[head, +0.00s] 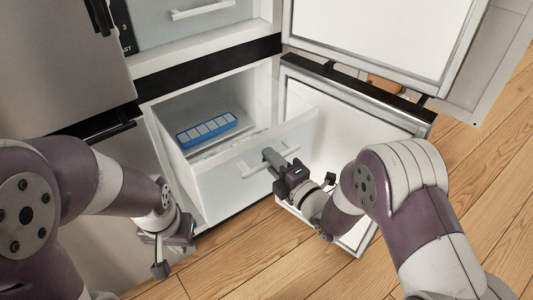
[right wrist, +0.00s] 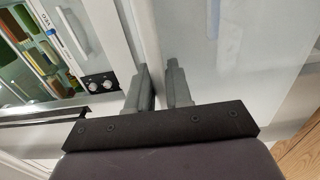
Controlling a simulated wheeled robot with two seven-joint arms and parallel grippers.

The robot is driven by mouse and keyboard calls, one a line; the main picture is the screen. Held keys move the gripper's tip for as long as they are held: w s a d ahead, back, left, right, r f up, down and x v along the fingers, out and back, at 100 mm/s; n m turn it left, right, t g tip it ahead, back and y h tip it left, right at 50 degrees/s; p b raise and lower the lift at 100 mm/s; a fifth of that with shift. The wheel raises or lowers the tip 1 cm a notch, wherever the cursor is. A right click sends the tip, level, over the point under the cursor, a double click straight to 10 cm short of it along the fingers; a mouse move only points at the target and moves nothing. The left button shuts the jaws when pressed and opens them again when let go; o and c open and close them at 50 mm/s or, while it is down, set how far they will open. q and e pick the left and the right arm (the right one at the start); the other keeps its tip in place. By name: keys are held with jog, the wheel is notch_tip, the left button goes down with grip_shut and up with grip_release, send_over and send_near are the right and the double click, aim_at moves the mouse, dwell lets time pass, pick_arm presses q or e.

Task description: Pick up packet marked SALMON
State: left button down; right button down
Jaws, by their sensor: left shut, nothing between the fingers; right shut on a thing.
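No packet with a readable SALMON marking shows in either view. A white freezer drawer (head: 228,177) is pulled out of the lower compartment. Inside it lies a blue tray with pale cells (head: 207,129); something flat and whitish (head: 222,148) in front of it is mostly hidden by the drawer front. My right gripper (head: 272,159) is shut on the drawer's white bar handle (head: 253,168). In the right wrist view its two grey fingers (right wrist: 160,92) stand close together in front of white panels. My left gripper (head: 172,256) is shut and empty, low and left of the drawer.
An open white door (head: 325,125) stands right of the drawer, with another open door (head: 385,35) above it. An upper drawer (head: 185,25) is at the top. Wood floor (head: 240,255) is free in front. In the right wrist view, colourful items (right wrist: 25,60) and two dials (right wrist: 98,84) show upper left.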

jog(key=shift+s+d+f, duration=0.1)
jog(key=shift+s+d, duration=0.1)
jog(key=shift+s, duration=0.15)
jog(key=c, duration=1.1)
grip_release()
jog(key=shift+d, duration=0.1)
jog(key=p+v, duration=0.3)
jog(key=v, duration=0.9)
jog(key=shift+s+d, duration=0.2)
jog(key=shift+s, duration=0.15)
